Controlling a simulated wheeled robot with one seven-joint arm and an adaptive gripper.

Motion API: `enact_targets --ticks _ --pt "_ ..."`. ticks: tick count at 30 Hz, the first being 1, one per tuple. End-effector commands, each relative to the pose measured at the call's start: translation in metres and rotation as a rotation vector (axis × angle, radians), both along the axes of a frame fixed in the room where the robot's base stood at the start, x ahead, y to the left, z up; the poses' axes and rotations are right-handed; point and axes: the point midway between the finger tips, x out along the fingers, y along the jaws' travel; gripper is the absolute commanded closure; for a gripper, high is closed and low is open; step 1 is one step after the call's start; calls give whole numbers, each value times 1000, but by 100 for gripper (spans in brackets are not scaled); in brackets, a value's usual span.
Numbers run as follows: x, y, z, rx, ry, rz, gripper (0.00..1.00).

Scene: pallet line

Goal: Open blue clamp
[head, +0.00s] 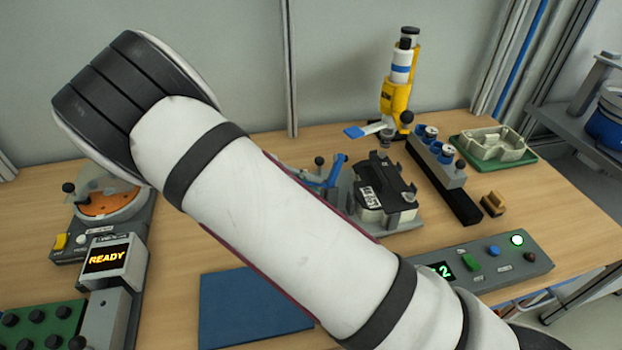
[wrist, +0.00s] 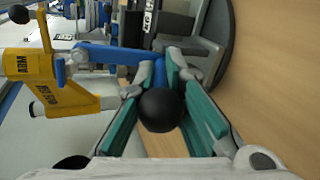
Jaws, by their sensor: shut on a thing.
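The blue clamp (head: 330,177) stands on a grey fixture beside a dark block, partly hidden by my arm in the head view. In the wrist view its blue lever (wrist: 112,52) runs across to between my fingers and carries a black ball knob (wrist: 160,110). My gripper (wrist: 158,82) has teal-padded fingers on both sides of the lever end and is shut on it. The head view does not show my gripper, which is behind my arm.
A dark labelled block (head: 384,190) sits right beside the clamp. A yellow press (head: 400,95) stands behind. A rail with blue-topped parts (head: 440,165), a control box (head: 490,262) and a READY unit (head: 110,262) are around. A blue mat (head: 245,310) lies bare in front.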

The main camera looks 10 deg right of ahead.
Motion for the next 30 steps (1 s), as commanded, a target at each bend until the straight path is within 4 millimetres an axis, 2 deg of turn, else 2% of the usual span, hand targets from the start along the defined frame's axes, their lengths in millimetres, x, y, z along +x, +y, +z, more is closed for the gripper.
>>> enact_targets --ticks 1,12,29,30 --pt "0 7 -9 -25 4 7 100" --pt "-1 9 -19 -186 5 6 100" --pt "-2 9 -20 -215 6 6 100" --pt "-1 9 -20 -215 6 6 88"
